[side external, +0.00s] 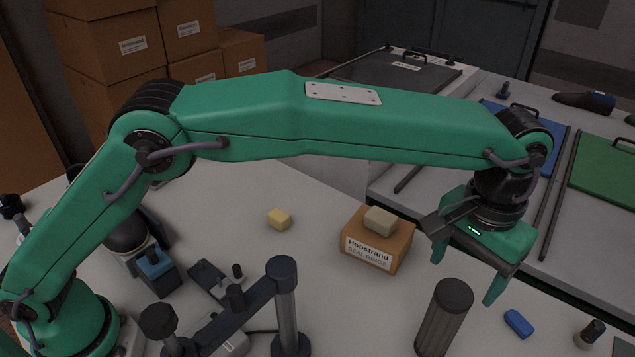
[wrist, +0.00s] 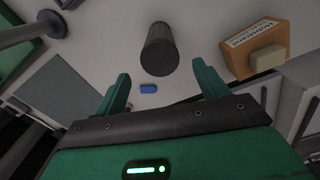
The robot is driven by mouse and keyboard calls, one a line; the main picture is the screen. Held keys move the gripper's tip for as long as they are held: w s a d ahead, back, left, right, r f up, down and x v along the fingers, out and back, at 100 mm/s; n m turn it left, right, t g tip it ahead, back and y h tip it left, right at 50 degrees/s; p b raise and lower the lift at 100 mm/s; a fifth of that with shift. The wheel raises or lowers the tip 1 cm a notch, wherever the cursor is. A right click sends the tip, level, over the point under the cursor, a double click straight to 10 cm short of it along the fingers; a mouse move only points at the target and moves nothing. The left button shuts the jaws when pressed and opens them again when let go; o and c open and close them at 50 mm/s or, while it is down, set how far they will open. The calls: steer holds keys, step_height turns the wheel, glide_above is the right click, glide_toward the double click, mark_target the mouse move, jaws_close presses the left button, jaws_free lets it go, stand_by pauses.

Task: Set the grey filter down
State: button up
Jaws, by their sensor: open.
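The grey filter (side external: 444,318) is a dark grey cylinder standing upright on the pale table near the front of the side view, its lower end cut off by the frame edge. In the wrist view the filter (wrist: 160,52) shows beyond my fingertips, roughly centred between them. My gripper (side external: 466,272) is open and empty, pointing down, and appears above and behind the filter in the side view. Its two green fingers also show spread apart in the wrist view (wrist: 161,78). The filter looks apart from both fingers.
An orange seal-rings box (side external: 377,239) with a beige block (side external: 380,220) on top stands left of the gripper. A blue block (side external: 518,323) lies right of the filter. A yellow block (side external: 279,219) and a dark post stand (side external: 285,300) are farther left.

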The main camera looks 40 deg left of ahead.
steer(key=shift+r, duration=1.45)
steer(key=shift+w+a+r, duration=0.15)
steer(key=shift+a+r, duration=0.1)
steer(key=shift+a, duration=0.15)
steer(key=s+a+r+n+t+h, duration=0.1)
steer(key=a+r, duration=0.4)
steer(key=a, duration=0.7)
steer(key=a+r+t, duration=0.1)
steer(key=a+r, duration=0.3)
steer(key=a, duration=0.9)
steer(key=s+a+f+n+t, duration=0.1)
steer(key=s+a+f, duration=0.2)
steer(key=s+a, duration=0.5)
steer(key=s+a+f+n+t+y, duration=0.1)
steer(key=s+a+f, duration=0.3)
steer(key=s+a, duration=0.4)
steer(key=shift+s+a+t, duration=0.3)
steer(key=shift+a+t, duration=0.5)
steer(key=shift+a, duration=0.35)
steer(key=shift+f, duration=0.1)
